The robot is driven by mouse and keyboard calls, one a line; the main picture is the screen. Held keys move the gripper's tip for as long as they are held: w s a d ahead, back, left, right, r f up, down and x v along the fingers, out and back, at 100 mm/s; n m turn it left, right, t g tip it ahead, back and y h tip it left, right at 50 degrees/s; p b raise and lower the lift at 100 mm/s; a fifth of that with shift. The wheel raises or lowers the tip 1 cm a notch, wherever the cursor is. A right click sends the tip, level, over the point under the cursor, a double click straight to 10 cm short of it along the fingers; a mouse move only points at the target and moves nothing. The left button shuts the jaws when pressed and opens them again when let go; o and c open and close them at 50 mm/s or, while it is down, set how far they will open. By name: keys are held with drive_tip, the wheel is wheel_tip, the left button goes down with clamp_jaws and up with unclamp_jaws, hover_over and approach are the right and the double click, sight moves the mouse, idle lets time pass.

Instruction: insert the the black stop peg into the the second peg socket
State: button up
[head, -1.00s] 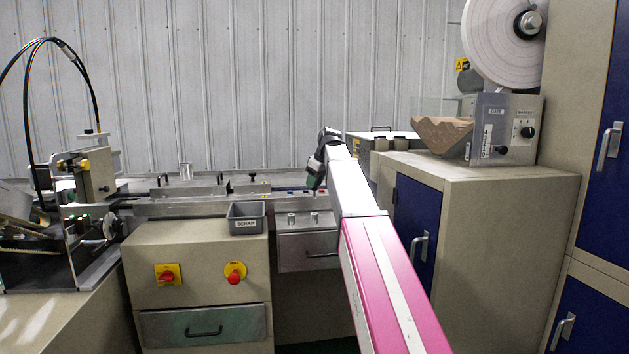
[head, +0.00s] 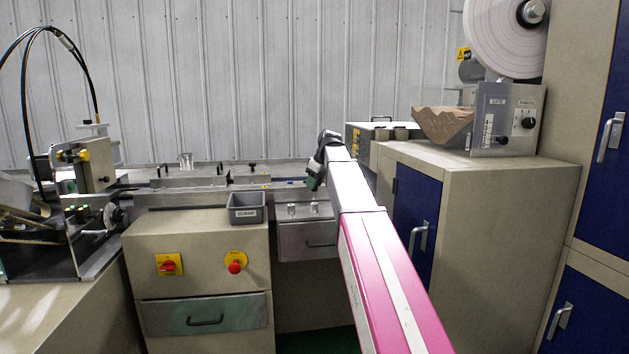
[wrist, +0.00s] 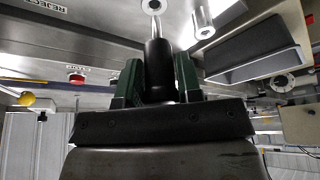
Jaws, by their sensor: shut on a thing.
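In the wrist view the black stop peg (wrist: 158,62) stands between the two green fingers of my gripper (wrist: 157,80), which is shut on it. The peg's far end points at a bright round ring with a dark centre (wrist: 153,5), at the picture's top edge. I cannot tell whether the peg touches the ring, or which socket this is. In the head view my gripper (head: 313,182) is at the end of the arm, above the right end of the machine bench; the peg cannot be made out there.
A metal post (wrist: 203,22) stands close to the peg. A grey scrap bin (head: 246,214) sits left of my gripper, and short metal posts (head: 292,209) stand on the drawer unit below it. A cabinet (head: 480,168) stands to the right.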

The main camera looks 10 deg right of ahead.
sight(315, 191)
drive_tip(key=shift+f, duration=2.05)
drive_tip(key=shift+f, duration=0.15)
drive_tip(key=o, duration=1)
